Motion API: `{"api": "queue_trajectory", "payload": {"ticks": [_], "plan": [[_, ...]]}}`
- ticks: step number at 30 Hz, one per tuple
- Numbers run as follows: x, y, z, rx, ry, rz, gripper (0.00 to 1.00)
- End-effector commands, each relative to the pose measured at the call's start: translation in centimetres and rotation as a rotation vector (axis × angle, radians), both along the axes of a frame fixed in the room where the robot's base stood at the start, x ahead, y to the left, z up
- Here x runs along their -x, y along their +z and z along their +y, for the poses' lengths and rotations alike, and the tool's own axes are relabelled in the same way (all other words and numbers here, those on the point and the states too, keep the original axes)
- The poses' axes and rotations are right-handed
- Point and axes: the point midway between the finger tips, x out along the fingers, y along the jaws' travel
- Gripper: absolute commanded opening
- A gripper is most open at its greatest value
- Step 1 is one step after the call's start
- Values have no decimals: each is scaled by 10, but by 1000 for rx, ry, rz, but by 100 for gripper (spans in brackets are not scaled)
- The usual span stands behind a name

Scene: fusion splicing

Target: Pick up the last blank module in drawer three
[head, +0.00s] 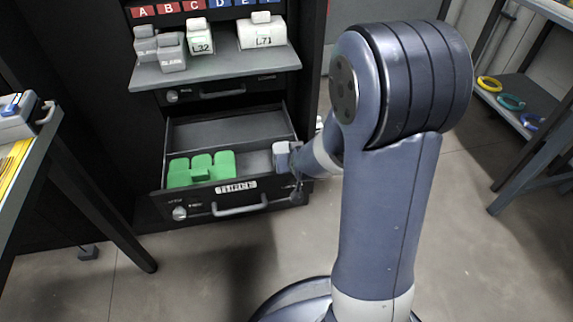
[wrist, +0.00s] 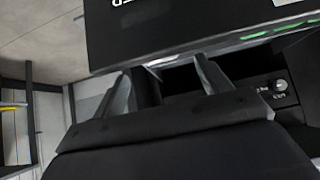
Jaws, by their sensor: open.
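Drawer three (head: 237,209) is pulled out of the black cabinet, its THREE label on the front. A green block with raised parts (head: 201,170) fills its left part. A pale grey piece (head: 281,155) shows at the drawer's right end, against my arm; I cannot tell whether it is a blank module or part of my wrist. My gripper is at that right end, mostly hidden in the head view. In the wrist view my gripper (wrist: 165,70) is open, its two fingers apart below a dark panel edge. No module is clearly visible between them.
Grey blank modules (head: 172,52) and white modules marked L32 (head: 200,38) and L71 (head: 262,32) stand on the shelf (head: 215,70) above the drawer. A table (head: 30,150) stands left. A rack with coloured rings (head: 511,101) stands right. My arm crosses the head view.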

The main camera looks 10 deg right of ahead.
Motion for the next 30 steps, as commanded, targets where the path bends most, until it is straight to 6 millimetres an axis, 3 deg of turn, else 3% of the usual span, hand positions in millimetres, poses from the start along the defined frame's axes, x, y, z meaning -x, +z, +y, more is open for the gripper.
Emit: {"api": "queue_trajectory", "payload": {"ticks": [1,6,16,30], "plan": [[-6,-12,0,0,0,2,73],[-22,-28,1,-1,-1,2,73],[-28,-30,1,0,0,2,73],[-28,-30,1,0,0,1,34]]}}
